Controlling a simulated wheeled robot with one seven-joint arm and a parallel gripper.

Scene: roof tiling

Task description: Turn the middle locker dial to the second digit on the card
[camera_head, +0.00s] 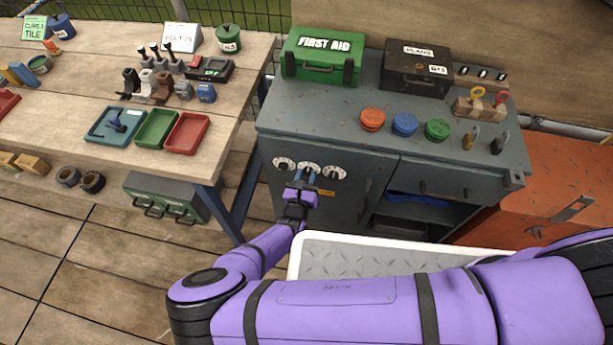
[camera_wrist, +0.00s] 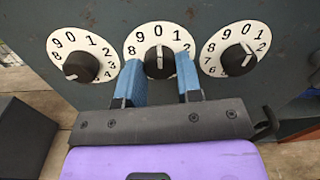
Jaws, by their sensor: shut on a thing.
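The middle locker dial (camera_head: 309,168) is a white numbered disc with a black knob, on the grey locker front. In the wrist view, the middle dial (camera_wrist: 142,35) shows its knob's white line pointing up at about 0. My gripper (camera_wrist: 159,65) has its blue fingers on either side of this knob, shut on it. In the head view my gripper (camera_head: 304,177) reaches the dial from below and hides part of it. The left dial (camera_wrist: 62,45) points to the lower left. The right dial (camera_wrist: 217,48) points to the upper right, near 1 or 2.
A white card (camera_head: 182,38) stands on the wooden table; its small print is hard to read. A green card (camera_head: 34,28) stands farther left. A first aid box (camera_head: 322,58) and coloured lids rest on the locker top. An open shelf is right of the locker door.

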